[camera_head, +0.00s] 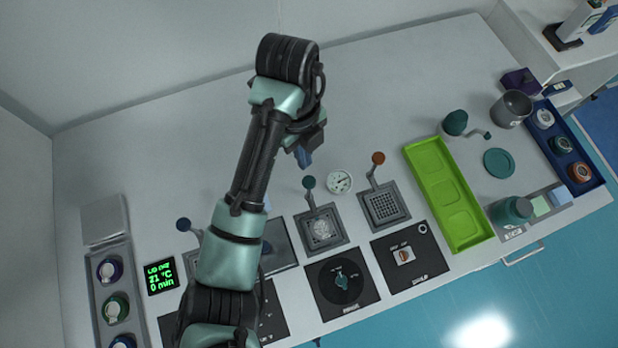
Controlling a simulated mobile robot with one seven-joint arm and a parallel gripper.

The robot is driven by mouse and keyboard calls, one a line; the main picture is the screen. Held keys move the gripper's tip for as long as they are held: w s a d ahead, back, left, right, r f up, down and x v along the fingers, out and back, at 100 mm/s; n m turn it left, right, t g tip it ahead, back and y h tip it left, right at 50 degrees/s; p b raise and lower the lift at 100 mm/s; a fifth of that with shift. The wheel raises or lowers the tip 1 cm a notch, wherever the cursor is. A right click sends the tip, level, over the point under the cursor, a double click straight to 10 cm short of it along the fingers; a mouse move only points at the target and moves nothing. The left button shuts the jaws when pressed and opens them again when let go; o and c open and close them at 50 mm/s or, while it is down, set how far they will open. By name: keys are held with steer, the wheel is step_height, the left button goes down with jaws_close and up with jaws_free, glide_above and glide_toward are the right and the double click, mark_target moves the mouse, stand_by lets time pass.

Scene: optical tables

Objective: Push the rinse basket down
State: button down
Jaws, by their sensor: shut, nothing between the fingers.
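Square grated basket stations sit in the table top, each with a ball-topped lever. The middle basket (321,229), with a teal knob (309,182), is behind a dark dial panel (342,283) whose small label I cannot read surely; it appears to be the rinse basket. My gripper (304,158) is shut and empty. In the picture it shows just above the teal knob, apart from it; its height over the table is hard to tell. My arm hides much of the left station.
An orange-knobbed lever (378,158) stands at the right basket (384,206), close to a round gauge (340,181). A green tray (448,194) lies farther right. A green-lit display (161,276) is at left. The back of the table is clear.

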mark_target(306, 178)
steer(key=shift+s+d+f+b, duration=0.15)
steer(key=shift+f+b, duration=1.35)
steer(key=shift+f, duration=0.15)
steer(key=shift+s+d+f+b, duration=0.1)
steer(key=shift+f+b, duration=1.4)
steer(key=shift+f, duration=0.15)
step_height(306, 178, down, 6)
steer(key=b, duration=0.5)
steer(key=shift+f, duration=0.25)
steer(key=shift+r+p, duration=0.3)
steer(key=shift+r, duration=0.1)
steer(key=shift+w+a+r, duration=0.25)
steer(key=shift+w+a, duration=0.25)
steer(key=shift+w, duration=0.1)
steer(key=shift+w+a+r, duration=0.25)
steer(key=shift+w+a, duration=0.25)
steer(key=shift+w, duration=0.1)
step_height(306, 178, up, 13)
steer(key=w+p, duration=0.1)
steer(key=p, duration=0.3)
steer(key=shift+a, duration=0.4)
